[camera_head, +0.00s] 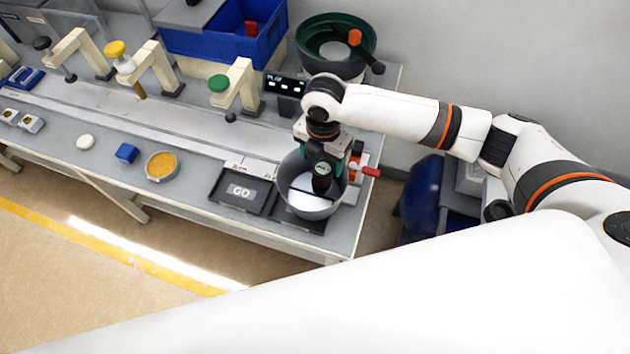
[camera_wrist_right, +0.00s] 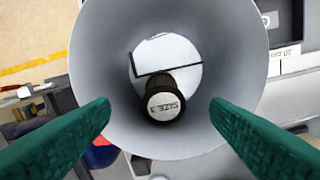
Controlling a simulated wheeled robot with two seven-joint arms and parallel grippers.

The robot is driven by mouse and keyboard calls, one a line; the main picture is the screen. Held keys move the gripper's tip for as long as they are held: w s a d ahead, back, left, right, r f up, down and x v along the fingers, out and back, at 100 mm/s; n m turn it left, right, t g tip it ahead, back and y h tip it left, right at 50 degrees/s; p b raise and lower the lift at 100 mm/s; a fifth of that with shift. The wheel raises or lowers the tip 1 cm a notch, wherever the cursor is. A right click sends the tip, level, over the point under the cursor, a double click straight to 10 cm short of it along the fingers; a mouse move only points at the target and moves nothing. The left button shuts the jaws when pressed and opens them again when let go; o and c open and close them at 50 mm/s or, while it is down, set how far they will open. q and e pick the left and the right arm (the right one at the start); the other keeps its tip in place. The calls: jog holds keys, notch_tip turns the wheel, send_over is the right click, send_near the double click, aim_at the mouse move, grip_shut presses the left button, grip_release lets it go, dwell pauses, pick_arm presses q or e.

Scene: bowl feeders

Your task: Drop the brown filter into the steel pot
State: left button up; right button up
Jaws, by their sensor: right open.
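The steel pot (camera_head: 290,178) stands near the table's right end, and its grey wall (camera_wrist_right: 100,45) surrounds the right wrist view. A dark brown, nearly black cylinder, which appears to be the filter (camera_head: 322,184), is inside the pot with its pale labelled end (camera_wrist_right: 165,106) facing up. It looks roughly upright. My right gripper (camera_head: 322,160) is above the pot, open, with its green fingers (camera_wrist_right: 160,110) apart on either side and not touching the filter. My left gripper is not in view.
A dark tray marked GO (camera_head: 241,191) sits left of the pot, and a red handle (camera_head: 370,171) to its right. A green bowl feeder (camera_head: 310,38) and blue bin (camera_head: 200,45) are behind. An orange-filled dish (camera_head: 161,165) and a blue block (camera_head: 126,152) lie farther left.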

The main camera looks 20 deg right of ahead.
jog(key=shift+r, duration=0.15)
notch_tip(320, 180, up, 12)
jog(key=b, duration=0.2)
jog(key=shift+b, duration=0.35)
